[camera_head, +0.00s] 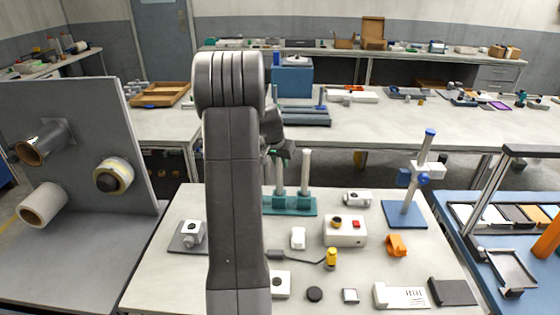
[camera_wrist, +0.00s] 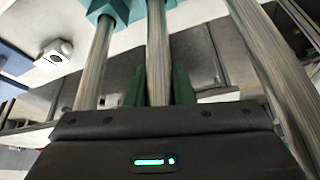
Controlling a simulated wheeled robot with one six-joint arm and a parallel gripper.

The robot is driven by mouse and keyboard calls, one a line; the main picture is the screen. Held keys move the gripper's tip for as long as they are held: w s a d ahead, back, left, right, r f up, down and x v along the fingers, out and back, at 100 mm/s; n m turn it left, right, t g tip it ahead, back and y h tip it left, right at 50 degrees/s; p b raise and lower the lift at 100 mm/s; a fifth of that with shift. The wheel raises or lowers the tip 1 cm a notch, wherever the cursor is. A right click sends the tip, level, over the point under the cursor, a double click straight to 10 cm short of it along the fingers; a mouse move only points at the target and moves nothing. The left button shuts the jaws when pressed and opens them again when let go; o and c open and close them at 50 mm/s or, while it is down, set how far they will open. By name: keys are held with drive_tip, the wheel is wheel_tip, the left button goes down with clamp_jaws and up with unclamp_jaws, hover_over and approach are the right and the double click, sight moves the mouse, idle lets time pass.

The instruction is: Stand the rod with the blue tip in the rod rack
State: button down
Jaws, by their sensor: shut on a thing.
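The teal rod rack (camera_head: 300,209) stands on the near table just right of my arm; part of it shows at the top of the wrist view (camera_wrist: 105,8). A pale rod (camera_head: 306,170) stands upright in its right socket. Another grey rod (camera_head: 280,175) runs from a socket up to my gripper (camera_head: 278,152). In the wrist view my gripper (camera_wrist: 157,98) is shut around the middle rod (camera_wrist: 158,50), with a rod on each side. The gripper body hides the held rod's upper end, so I see no blue tip on it. I cannot tell how deep it sits.
A blue stand (camera_head: 404,215) with a blue-topped post and white clamp is at the table's right. A white box (camera_head: 345,231), an orange bracket (camera_head: 396,245) and a yellow-capped part (camera_head: 331,258) lie in front. A grey panel with rolls (camera_head: 75,140) rises at left.

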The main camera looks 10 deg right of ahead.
drive_tip(key=shift+f+b, duration=1.95)
drive_tip(key=shift+f, duration=0.2)
drive_tip(key=c, duration=1.2)
unclamp_jaws()
drive_tip(key=shift+o, duration=0.2)
drive_tip(key=shift+r, duration=0.1)
drive_tip(key=b, duration=0.1)
approach(280, 170)
drive_tip(key=shift+w+a+r, duration=0.1)
drive_tip(key=shift+w+r, duration=0.05)
drive_tip(key=shift+r, duration=0.35)
drive_tip(key=shift+w+a+r, duration=0.1)
drive_tip(key=shift+w+r, duration=0.05)
drive_tip(key=shift+r, duration=0.35)
